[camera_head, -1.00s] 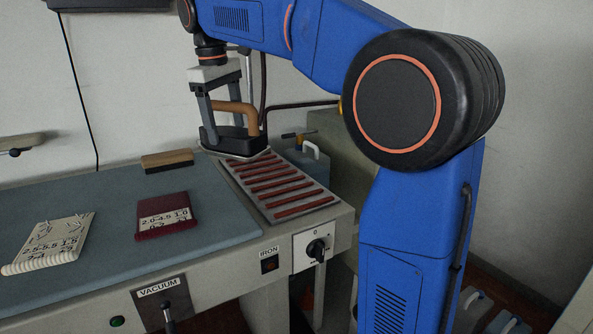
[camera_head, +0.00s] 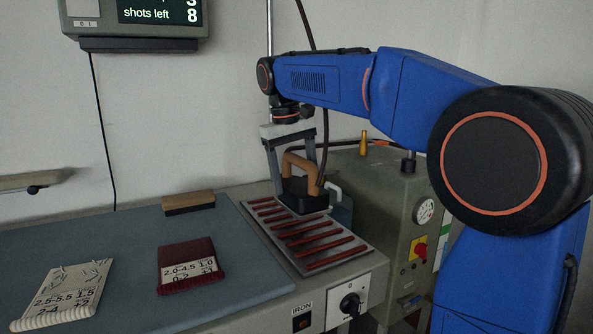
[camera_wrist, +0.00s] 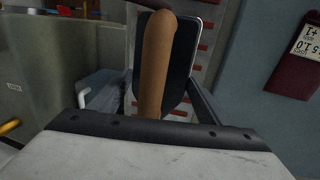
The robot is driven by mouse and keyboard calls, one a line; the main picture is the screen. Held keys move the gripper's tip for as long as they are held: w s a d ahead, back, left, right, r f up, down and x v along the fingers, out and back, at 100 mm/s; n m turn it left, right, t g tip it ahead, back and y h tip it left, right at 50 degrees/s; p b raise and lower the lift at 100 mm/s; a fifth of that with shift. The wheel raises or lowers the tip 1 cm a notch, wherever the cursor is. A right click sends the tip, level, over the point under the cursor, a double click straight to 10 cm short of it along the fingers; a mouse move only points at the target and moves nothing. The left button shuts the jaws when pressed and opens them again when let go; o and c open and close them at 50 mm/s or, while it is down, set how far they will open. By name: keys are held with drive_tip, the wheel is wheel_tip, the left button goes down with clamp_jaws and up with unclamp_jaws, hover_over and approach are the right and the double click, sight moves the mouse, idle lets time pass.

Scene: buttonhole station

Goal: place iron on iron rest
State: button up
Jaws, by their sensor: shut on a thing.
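The iron (camera_head: 304,203) has a dark body and a tan handle. My gripper (camera_head: 296,172) is shut on the iron's handle, with a finger on each side. The iron is over the back part of the iron rest (camera_head: 338,259), a grey metal plate with several red-brown bars. I cannot tell whether the iron's sole touches the bars. In the wrist view the handle (camera_wrist: 158,62) runs up the middle, with the dark body behind it and the rest's red bars (camera_wrist: 206,47) beside it. The body hides part of the rest.
A wooden brush (camera_head: 188,203), a dark red folded cloth (camera_head: 187,266) and a cream cloth (camera_head: 62,292) lie on the blue-grey table top (camera_head: 120,240). A green-grey machine (camera_head: 400,195) with a gauge stands at the right. A hose hangs behind the iron.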

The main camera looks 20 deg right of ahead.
sight(293, 183)
drive_tip(key=shift+f, duration=2.45)
drive_tip(key=shift+f, duration=0.1)
drive_tip(key=o, duration=1.7)
drive_tip(key=shift+f, duration=0.1)
drive_tip(key=shift+c, duration=0.2)
drive_tip(key=r, duration=0.4)
drive_tip(key=a+r, duration=0.1)
drive_tip(key=r, duration=0.3)
drive_tip(key=a+r, duration=0.1)
drive_tip(key=r, duration=0.3)
drive_tip(key=shift+s, duration=0.2)
drive_tip(key=shift+s, duration=0.1)
